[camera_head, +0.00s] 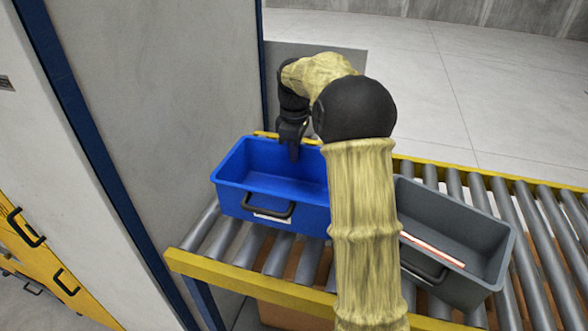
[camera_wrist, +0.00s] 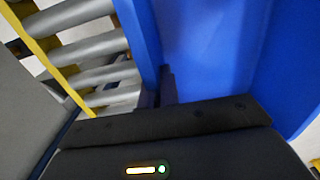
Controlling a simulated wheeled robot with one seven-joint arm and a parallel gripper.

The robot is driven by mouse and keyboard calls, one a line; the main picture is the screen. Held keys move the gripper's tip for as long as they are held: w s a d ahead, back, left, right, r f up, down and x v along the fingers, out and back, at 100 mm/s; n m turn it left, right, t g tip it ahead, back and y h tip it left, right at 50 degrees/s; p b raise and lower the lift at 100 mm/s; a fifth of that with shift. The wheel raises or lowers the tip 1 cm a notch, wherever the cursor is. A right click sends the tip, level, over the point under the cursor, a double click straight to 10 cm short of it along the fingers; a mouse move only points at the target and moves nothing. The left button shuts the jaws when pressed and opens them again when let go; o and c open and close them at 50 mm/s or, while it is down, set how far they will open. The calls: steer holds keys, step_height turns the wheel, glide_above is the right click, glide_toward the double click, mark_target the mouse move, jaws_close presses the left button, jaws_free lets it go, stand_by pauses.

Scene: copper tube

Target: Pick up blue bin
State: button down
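The blue bin (camera_head: 235,198) stands upright on the roller conveyor, left of centre in the head view, with a dark handle (camera_head: 268,213) on its near side. It looks empty where its inside shows; my arm hides its right part. My gripper (camera_head: 293,154) points down at the bin's far side, with a fingertip overlapping the inside of the far wall in the picture. In the wrist view the blue bin (camera_wrist: 205,45) fills the upper right, and a dark finger shows beside its wall. I cannot tell whether the fingers are open or touch the bin.
The conveyor has yellow side rails (camera_head: 245,280). A tall grey panel (camera_head: 160,100) stands close to the left. Bare rollers (camera_head: 545,240) lie at the right.

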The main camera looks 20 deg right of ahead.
step_height(320, 180, up, 5)
steer(key=shift+b, duration=0.3)
stand_by(0.5)
